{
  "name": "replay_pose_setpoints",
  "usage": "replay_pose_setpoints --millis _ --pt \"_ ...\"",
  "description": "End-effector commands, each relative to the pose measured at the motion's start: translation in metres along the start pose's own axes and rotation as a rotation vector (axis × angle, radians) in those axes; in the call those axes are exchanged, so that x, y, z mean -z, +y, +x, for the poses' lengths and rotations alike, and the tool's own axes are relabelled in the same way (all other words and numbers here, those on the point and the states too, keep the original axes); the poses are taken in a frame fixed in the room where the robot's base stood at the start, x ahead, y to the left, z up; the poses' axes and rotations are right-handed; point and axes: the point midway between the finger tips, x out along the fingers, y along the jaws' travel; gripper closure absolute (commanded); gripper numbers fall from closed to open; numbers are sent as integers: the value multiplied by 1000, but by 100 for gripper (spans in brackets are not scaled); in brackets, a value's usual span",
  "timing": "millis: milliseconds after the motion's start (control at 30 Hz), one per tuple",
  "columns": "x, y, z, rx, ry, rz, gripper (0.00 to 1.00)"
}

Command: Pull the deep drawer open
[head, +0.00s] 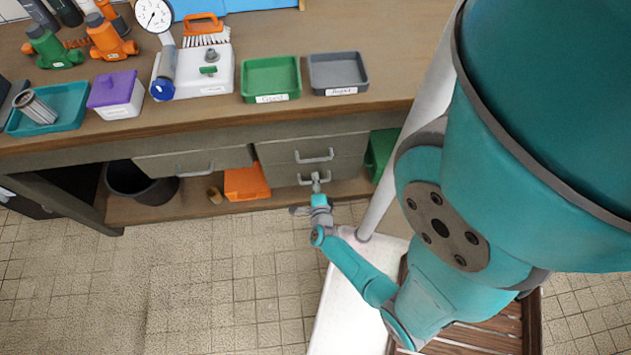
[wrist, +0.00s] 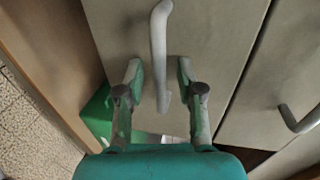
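The lower drawer in the right-hand stack (head: 283,177), which looks like the deep one, appears shut under the bench. Its grey bar handle (head: 302,180) is partly covered by my gripper (head: 316,182) in the head view. In the wrist view, the pale handle (wrist: 160,40) runs up and down the picture across the drawer front (wrist: 215,50). My gripper (wrist: 159,68) is open there, with one finger on each side of the handle's lower part. Gaps show between the handle and both fingers, and I see no clear contact. How deep the fingertips reach is hard to tell.
The upper drawer's handle (head: 315,156) is close above; it also shows in the wrist view (wrist: 300,120). A green bin (head: 381,152) stands right of the drawers. An orange bin (head: 246,182) and black bucket (head: 140,184) sit left. Tiled floor (head: 220,270) in front is clear.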

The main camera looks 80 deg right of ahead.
Motion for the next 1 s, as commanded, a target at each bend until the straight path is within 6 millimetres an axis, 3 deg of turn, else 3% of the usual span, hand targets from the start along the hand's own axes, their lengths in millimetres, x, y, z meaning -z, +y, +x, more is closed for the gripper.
replay_pose_setpoints --millis 333,500,1000 --pt "0 0 3 0 0 -1 63" --pt "0 0 3 0 0 -1 100" --pt "0 1 0 -1 -1 -1 100"
